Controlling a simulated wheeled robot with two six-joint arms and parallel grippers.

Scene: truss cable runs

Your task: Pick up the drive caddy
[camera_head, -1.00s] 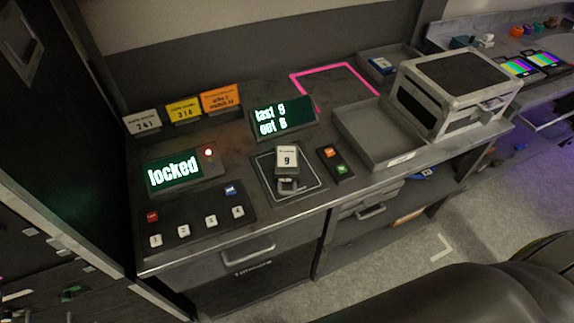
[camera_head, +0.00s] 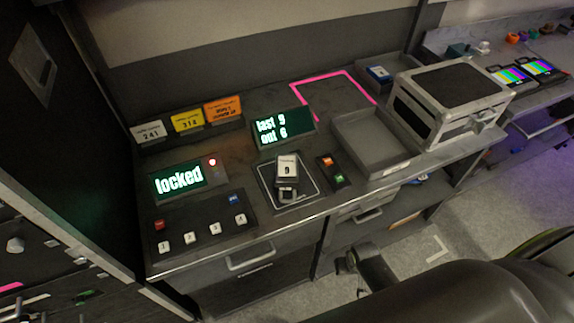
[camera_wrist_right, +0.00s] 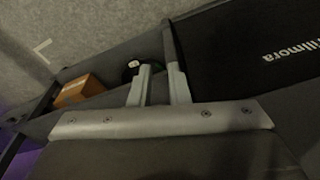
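The drive caddy (camera_head: 287,170), a small grey block with a white label reading 9, stands on a dark pad (camera_head: 306,194) with a thin light outline on the counter. No gripper touches it. In the right wrist view my right gripper (camera_wrist_right: 160,88) has its two pale fingers apart with nothing seen held between them. It is in front of the counter, low near the drawer fronts, and the caddy does not show in that view. In the head view only dark parts of my right arm show at the lower right. My left gripper is not in view.
A "locked" display (camera_head: 179,180) and button panel (camera_head: 202,225) are left of the caddy. A "last 9 out 6" display (camera_head: 284,127) stands behind it. A two-button box (camera_head: 332,171), an empty grey tray (camera_head: 371,142) and a metal case (camera_head: 452,95) are to the right.

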